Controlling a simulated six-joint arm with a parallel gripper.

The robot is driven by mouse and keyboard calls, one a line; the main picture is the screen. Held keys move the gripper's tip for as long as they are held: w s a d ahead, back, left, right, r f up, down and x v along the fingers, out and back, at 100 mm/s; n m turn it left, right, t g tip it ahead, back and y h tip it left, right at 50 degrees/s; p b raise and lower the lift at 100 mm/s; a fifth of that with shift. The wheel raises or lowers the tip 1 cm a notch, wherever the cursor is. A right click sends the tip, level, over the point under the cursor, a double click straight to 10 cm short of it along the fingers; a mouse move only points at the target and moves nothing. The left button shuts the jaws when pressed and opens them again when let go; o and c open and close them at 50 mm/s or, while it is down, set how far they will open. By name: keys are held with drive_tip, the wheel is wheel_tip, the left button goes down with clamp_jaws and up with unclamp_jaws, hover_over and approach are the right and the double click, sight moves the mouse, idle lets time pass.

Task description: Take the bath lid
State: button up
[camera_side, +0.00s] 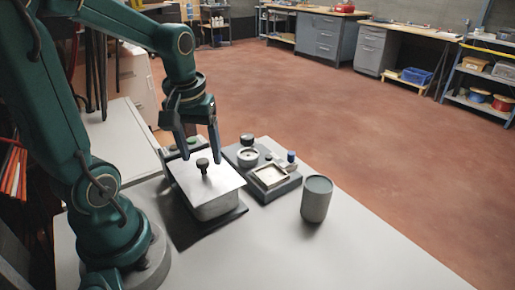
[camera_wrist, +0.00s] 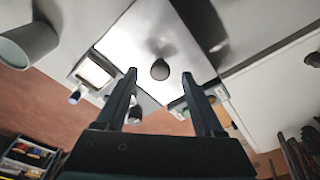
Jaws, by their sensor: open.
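The bath lid (camera_side: 211,185) is a flat, pale metal plate with a black knob (camera_side: 203,164) standing up at its middle. It lies on top of the grey bath (camera_side: 217,209) on the table. My gripper (camera_side: 201,158) is open, with its fingers pointing down above the lid, close to the knob. In the wrist view, the lid (camera_wrist: 138,38) fills the upper middle, and its knob (camera_wrist: 160,69) shows ahead of and between the fingertips of my gripper (camera_wrist: 166,76). The fingers look empty. Whether they are level with the knob is hard to tell.
To the right of the bath is a dark tray (camera_side: 284,190) with a round cup, a square dish and a small blue-capped bottle (camera_side: 291,158). A grey cylinder (camera_side: 316,199) stands farther right. The table's front right (camera_side: 370,255) is clear.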

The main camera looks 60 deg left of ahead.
drive_tip(key=shift+a+f, duration=0.1)
drive_tip(key=shift+f, duration=0.55)
clamp_jaws()
drive_tip(key=shift+w, duration=0.1)
drive_tip(key=shift+r, duration=0.1)
